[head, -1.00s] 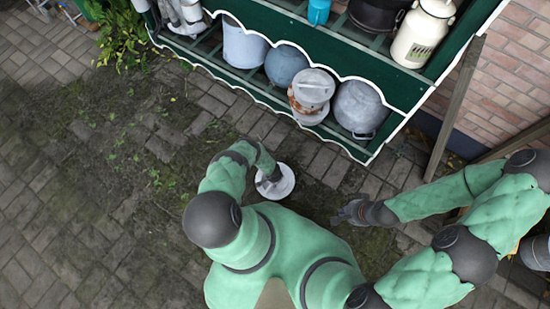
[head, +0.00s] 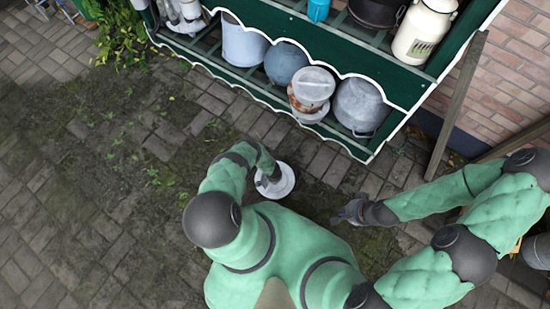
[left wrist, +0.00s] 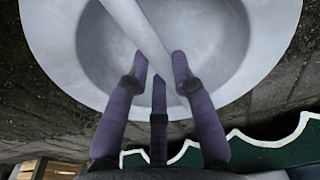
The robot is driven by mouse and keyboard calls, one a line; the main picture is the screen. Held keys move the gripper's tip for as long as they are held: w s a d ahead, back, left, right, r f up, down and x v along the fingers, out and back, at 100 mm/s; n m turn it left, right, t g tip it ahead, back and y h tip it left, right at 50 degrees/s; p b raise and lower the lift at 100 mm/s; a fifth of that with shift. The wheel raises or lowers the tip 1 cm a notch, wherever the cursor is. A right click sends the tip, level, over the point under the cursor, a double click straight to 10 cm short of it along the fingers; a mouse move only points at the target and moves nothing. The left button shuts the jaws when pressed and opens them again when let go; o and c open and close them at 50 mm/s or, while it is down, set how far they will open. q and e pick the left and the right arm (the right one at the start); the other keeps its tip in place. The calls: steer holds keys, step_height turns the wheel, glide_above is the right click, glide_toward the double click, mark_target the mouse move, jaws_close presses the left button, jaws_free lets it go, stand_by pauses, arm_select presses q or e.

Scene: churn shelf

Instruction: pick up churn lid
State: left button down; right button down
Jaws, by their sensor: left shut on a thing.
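The churn lid (head: 282,186) is a round, pale grey-white metal disc in front of my body in the head view. In the left wrist view, the lid (left wrist: 215,35) fills the upper part, a shallow dish with a bar handle (left wrist: 140,30) across it. My left gripper (left wrist: 163,72) is shut on the lid's handle, its purple fingers on both sides of the bar. In the head view my left gripper (head: 264,182) partly covers the lid's left side. My right gripper (head: 340,213) is held off to the right, apart from the lid; its finger opening is unclear.
A green shelf (head: 385,140) with a white scalloped edge stands ahead, holding grey pots (head: 358,105), a rusty-banded churn (head: 312,88) and a cream churn (head: 424,32). A wooden post (head: 455,105) leans at the right by a brick wall (head: 515,75). Paving at left (head: 70,200) is open.

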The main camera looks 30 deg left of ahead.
arm_select(q)
steer(key=shift+w+r, duration=0.1)
steer(key=shift+r, duration=0.05)
step_height(320, 180, up, 4)
steer(key=p, duration=0.3)
steer(key=shift+a, duration=0.15)
steer(key=s+a+r+p, duration=0.1)
steer(key=a+r, duration=0.3)
steer(key=a, duration=0.2)
steer(key=s+a+r+p, duration=0.1)
steer(key=s+a+r, duration=0.1)
steer(key=a+r, duration=0.2)
steer(key=a, duration=0.3)
steer(key=shift+s+a+r, duration=0.15)
steer(key=shift+a+r, duration=0.05)
steer(key=shift+r, duration=0.2)
